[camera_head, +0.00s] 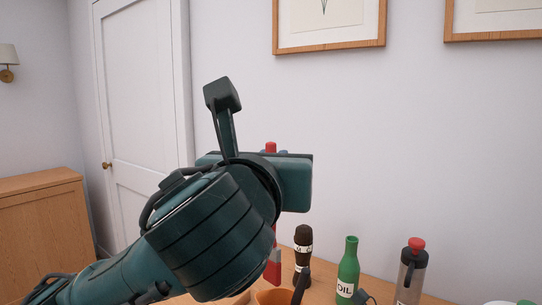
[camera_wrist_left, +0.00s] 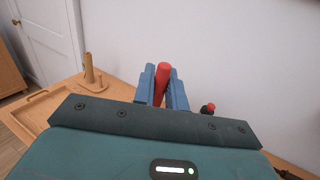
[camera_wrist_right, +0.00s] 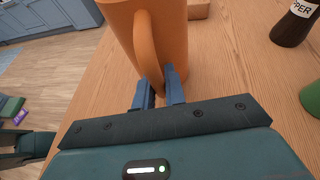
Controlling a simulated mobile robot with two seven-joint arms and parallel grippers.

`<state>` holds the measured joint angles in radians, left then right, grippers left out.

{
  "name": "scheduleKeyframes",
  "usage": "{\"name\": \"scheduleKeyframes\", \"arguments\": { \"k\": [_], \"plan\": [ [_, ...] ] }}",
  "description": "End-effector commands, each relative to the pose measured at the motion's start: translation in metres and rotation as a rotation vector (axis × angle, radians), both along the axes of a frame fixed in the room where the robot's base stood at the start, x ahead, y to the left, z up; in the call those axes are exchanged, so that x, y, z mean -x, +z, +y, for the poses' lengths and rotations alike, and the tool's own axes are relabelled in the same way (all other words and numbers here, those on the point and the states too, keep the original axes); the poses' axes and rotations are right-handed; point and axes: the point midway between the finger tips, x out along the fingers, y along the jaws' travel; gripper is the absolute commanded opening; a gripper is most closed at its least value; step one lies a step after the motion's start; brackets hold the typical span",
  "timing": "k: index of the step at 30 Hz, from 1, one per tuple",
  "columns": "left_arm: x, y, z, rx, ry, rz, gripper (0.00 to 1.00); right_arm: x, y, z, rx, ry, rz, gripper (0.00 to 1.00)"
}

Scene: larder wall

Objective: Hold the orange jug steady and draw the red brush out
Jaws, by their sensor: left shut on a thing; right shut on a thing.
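The red brush (camera_head: 274,265) hangs upright below my left gripper, and its handle top (camera_wrist_left: 163,75) shows between the fingers in the left wrist view. My left gripper (camera_wrist_left: 162,88) is shut on that handle. The orange jug (camera_head: 272,297) is at the bottom of the head view, mostly cut off. The brush's lower end shows at the jug's rim; I cannot tell whether it is clear of it. In the right wrist view the jug (camera_wrist_right: 172,40) stands on the wooden top, and my right gripper (camera_wrist_right: 160,92) is shut on its handle.
To the right of the jug stand a dark pepper mill (camera_head: 303,245), a green oil bottle (camera_head: 348,270) and a grey bottle with a red top (camera_head: 411,270). A wooden tray with a peg stand (camera_wrist_left: 92,75) is at the left. The wall is close behind.

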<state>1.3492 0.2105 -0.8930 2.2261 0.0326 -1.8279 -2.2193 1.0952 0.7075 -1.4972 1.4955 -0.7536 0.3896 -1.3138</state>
Motion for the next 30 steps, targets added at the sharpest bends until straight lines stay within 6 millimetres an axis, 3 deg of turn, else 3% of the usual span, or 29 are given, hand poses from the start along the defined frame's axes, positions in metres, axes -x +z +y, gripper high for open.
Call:
{"name": "scheduleKeyframes", "arguments": {
  "k": [8,9,18,26,30],
  "plan": [
    [0.003,0.0,0.0,0.0,0.0,0.0,0.0,0.0,-0.001,0.0,0.002,0.0,0.0,0.0],
    [0.003,0.0,0.0,0.0,0.0,0.0,0.0,0.0,-0.001,0.0,0.002,0.0,0.0,0.14],
    [0.002,0.0,0.0,0.0,0.0,0.0,0.0,0.0,0.0,0.0,0.001,0.0,0.0,0.38],
    [0.002,0.0,0.0,0.0,0.0,0.0,0.0,0.001,0.001,-0.002,0.0,-0.001,0.0,0.38],
    [0.002,0.0,0.0,0.0,0.0,0.0,0.0,0.005,0.007,-0.017,0.0,-0.004,-0.001,0.38]
  ]
}}
